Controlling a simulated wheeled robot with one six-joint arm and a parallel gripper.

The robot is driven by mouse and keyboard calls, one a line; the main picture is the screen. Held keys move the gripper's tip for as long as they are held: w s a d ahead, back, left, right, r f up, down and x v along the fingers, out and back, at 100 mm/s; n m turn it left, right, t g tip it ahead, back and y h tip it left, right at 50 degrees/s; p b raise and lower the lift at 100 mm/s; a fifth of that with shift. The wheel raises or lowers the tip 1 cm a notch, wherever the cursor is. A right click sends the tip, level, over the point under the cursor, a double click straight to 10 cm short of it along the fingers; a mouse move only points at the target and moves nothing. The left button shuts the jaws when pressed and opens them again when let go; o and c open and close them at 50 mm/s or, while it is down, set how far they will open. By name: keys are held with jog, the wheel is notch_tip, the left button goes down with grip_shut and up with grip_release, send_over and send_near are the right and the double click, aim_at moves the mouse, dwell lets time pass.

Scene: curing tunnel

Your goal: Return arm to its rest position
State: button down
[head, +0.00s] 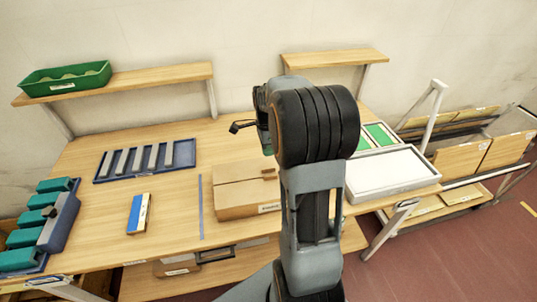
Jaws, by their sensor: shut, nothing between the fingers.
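My arm stands upright in the middle of the head view and is folded at a thick black joint. My gripper (237,126) is small and dark and points left from behind that joint, above the wooden workbench (170,235). Its fingers are shut and hold nothing. Most of the gripper's body is hidden behind the arm. It touches nothing that I can see.
A blue tray (184,174) with several grey bars, a blue-and-white block (138,214), a cardboard box (235,212) and a white-topped tray (404,187) sit on the bench. Teal blocks (26,238) are at left. A green bin (66,91) is on a shelf (165,72). A cart (461,158) stands right.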

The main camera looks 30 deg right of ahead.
notch_tip(320, 180, up, 8)
jog(key=shift+b, duration=0.3)
jog(key=s+a+f+n+t, duration=0.1)
jog(key=s+a+n+t, duration=0.1)
jog(key=s+a+n, duration=0.4)
jog(key=s+a+f+n+t, duration=0.1)
jog(key=s+a+n+t, duration=0.2)
jog(key=n, duration=1.3)
jog(key=s+a, duration=0.3)
jog(key=a, duration=0.3)
jog(key=shift+s+a, duration=0.35)
jog(key=shift+s, duration=0.05)
